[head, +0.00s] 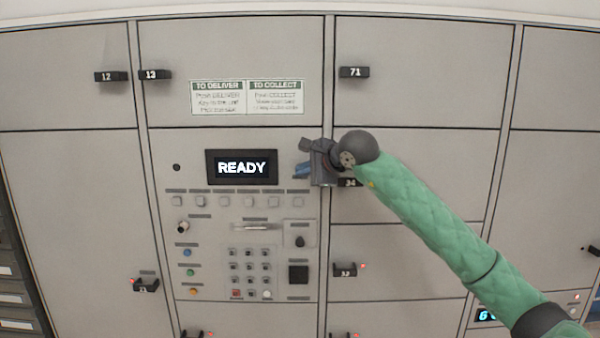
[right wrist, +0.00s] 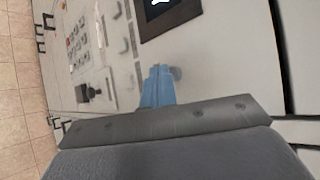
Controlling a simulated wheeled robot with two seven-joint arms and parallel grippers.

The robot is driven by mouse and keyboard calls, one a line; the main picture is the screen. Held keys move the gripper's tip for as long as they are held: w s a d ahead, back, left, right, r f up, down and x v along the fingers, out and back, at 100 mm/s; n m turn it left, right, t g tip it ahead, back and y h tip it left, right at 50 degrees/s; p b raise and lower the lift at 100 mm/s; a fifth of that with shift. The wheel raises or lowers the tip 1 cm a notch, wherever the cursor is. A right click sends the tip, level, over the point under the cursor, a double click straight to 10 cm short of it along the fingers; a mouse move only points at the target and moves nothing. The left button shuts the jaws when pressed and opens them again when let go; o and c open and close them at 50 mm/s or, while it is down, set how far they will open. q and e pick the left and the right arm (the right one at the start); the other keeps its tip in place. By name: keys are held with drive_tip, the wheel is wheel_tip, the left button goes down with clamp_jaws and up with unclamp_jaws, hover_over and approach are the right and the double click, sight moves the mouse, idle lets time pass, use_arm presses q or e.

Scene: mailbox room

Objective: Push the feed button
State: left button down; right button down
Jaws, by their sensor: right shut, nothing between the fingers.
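The control panel (head: 215,225) is a grey locker face with a display (head: 241,167) reading READY. Below the display is a row of square pale buttons (head: 222,202). Blue, green and orange buttons (head: 189,272) sit lower left. The labels are too small to read, so I cannot tell which is the feed button. My right gripper (head: 301,171) is just right of the display, its blue fingertips towards the panel. In the right wrist view the fingers (right wrist: 158,88) are together and empty. A small rounded grey shape (right wrist: 176,73) shows beside the tips; I cannot tell whether they touch it.
A keypad (head: 249,270), a black knob (head: 300,242) and a dark square (head: 298,274) are lower on the panel. Locker doors with black handles, such as door 71 (head: 354,72), surround it. An instruction sign (head: 247,97) is above the display. My green right arm covers part of the right doors.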

drive_tip(key=shift+w+b, duration=0.3)
drive_tip(key=shift+w, duration=0.1)
idle(0.8)
idle(0.4)
drive_tip(key=shift+s+b, duration=0.8)
drive_tip(key=s+b, duration=0.3)
drive_tip(key=s, duration=0.2)
idle(1.6)
